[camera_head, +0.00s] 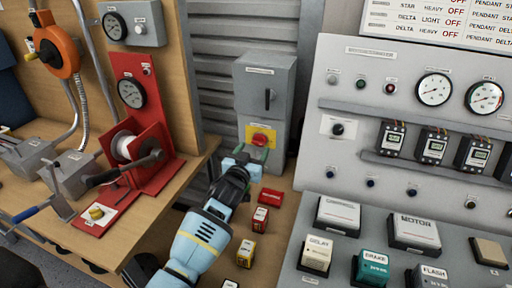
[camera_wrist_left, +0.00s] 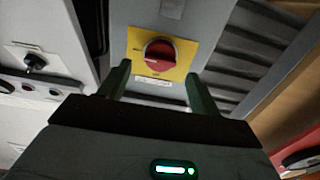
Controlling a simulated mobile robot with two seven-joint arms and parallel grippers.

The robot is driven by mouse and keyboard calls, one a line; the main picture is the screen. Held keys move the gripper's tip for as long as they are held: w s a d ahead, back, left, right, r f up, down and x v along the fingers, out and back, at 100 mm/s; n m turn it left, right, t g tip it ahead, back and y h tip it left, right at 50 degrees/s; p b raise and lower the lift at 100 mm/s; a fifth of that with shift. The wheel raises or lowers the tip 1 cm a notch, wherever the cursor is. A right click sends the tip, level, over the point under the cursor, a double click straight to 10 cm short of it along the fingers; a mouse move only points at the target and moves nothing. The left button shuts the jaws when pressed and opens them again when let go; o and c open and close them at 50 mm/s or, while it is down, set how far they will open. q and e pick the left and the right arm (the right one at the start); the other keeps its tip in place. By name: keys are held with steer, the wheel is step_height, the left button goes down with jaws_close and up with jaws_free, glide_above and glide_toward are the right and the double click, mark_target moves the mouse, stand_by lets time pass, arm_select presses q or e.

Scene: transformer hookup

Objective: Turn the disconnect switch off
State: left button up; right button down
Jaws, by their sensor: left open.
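A red rotary knob (camera_head: 260,139) sits on a yellow plate (camera_head: 250,130) low on the front of a grey switch box (camera_head: 266,78). It also shows in the left wrist view (camera_wrist_left: 159,55), with its grip bar roughly level in that picture. My left gripper (camera_head: 252,157) is in front of the knob, its green fingers apart. In the left wrist view the fingers (camera_wrist_left: 157,72) stand on either side of the yellow plate's lower part, with nothing between them. I cannot tell whether they touch the plate. My right gripper is not in view.
A grey control panel (camera_head: 350,150) with gauges stands to the right. A wooden bench (camera_head: 140,230) with a red stand (camera_head: 150,100) is at left. Small red and yellow boxes (camera_head: 270,197) lie below the gripper.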

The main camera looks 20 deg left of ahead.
mark_target(259, 141)
arm_select(q)
steer(key=shift+w, duration=1.35)
steer(key=shift+c, duration=0.4)
steer(key=c, duration=0.9)
